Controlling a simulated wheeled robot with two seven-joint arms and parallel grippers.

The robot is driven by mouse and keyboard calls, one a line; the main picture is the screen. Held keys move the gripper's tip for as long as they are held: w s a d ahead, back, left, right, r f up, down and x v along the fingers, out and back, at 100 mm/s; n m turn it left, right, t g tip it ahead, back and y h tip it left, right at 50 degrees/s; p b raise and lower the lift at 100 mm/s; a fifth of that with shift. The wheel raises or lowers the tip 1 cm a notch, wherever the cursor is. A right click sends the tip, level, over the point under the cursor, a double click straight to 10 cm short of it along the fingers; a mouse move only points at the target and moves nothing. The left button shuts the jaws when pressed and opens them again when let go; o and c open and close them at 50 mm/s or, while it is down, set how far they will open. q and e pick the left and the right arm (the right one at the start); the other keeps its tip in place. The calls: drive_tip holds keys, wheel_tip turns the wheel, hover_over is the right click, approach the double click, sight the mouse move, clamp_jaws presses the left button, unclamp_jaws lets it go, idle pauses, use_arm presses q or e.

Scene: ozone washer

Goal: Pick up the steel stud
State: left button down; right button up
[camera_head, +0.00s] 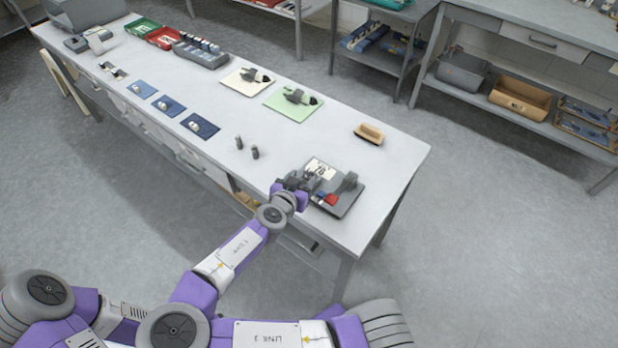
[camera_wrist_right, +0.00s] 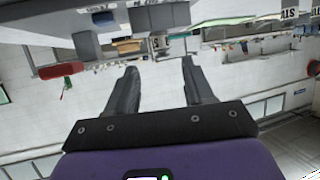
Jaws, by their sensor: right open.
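Two small upright studs stand close together near the front edge of the table, left of my right gripper. One is a lighter metal stud (camera_head: 238,142); the other is a darker grey stud (camera_head: 255,152). Which of them is the steel one is hard to tell at this size. My right gripper (camera_head: 296,182) is at the table's front edge, right of the studs and beside the grey device, apart from the studs. In the right wrist view its two fingers (camera_wrist_right: 159,68) are spread, with nothing between them. My left gripper is out of view.
A grey device (camera_head: 345,201) with a red part and a white label is close to my right gripper. A brush (camera_head: 369,133) lies behind it. Blue mats (camera_head: 201,133) and a green mat (camera_head: 300,113) hold parts. Bare tabletop surrounds the studs.

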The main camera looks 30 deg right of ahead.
sight(307, 171)
drive_tip(key=b+x, duration=0.1)
drive_tip(key=x, duration=0.5)
drive_tip(key=shift+w+d+f, duration=0.1)
drive_tip(key=shift+w+f, duration=0.1)
drive_tip(key=shift+w, duration=0.05)
clamp_jaws()
